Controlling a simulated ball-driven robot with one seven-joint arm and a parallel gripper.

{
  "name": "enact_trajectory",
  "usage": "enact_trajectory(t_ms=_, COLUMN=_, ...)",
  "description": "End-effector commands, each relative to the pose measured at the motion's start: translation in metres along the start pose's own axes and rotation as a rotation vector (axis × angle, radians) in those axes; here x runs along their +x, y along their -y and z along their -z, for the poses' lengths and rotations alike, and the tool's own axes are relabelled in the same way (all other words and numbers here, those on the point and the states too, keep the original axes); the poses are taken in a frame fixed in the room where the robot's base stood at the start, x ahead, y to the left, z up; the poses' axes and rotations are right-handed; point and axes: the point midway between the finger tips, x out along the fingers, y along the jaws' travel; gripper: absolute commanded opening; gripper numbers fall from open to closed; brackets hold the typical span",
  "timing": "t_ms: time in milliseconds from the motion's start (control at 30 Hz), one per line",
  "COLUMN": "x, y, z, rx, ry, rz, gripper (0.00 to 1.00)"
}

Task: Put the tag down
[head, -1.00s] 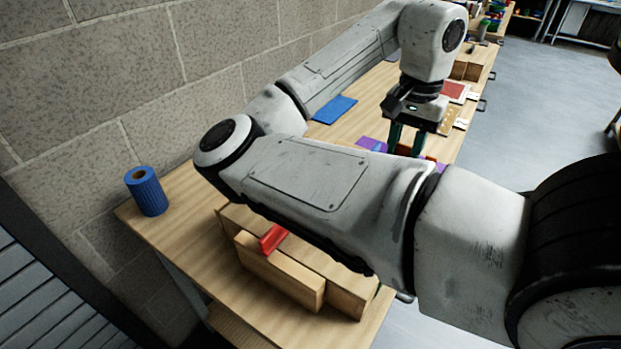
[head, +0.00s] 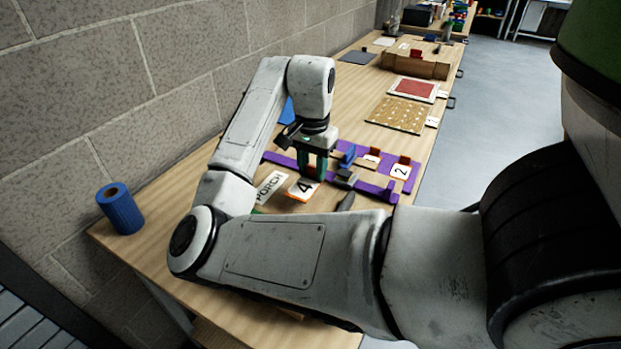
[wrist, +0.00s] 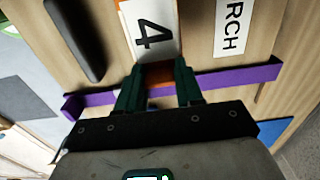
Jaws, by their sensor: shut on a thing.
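The tag is an orange piece with a white face marked 4 (head: 302,189); it also shows in the wrist view (wrist: 148,28). My gripper (head: 314,172) points down and is shut on the tag's orange end, which shows between the fingers in the wrist view. I cannot tell whether the tag touches the table or hangs just above it. A purple frame (head: 375,188) lies around and behind my gripper, and one purple bar passes beneath the fingers in the wrist view (wrist: 225,80).
A white PORCH sign (head: 270,187) lies left of the tag. Tags marked 2 (head: 400,170) and another number sit at the purple frame's right. A dark oblong piece (wrist: 75,38) lies beside the tag. A blue roll (head: 121,208) stands at the table's left end. Dotted board (head: 398,115) lies farther back.

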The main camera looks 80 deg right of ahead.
Motion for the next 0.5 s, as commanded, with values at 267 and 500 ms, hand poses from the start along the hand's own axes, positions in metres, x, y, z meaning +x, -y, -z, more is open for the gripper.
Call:
enact_trajectory(t_ms=267, x=0.033, y=0.004, z=-0.001, rx=-0.001, ry=0.002, rz=-0.002, gripper=0.08)
enact_trajectory(t_ms=500, x=0.036, y=0.004, z=-0.001, rx=0.000, ry=0.001, rz=-0.001, gripper=0.08)
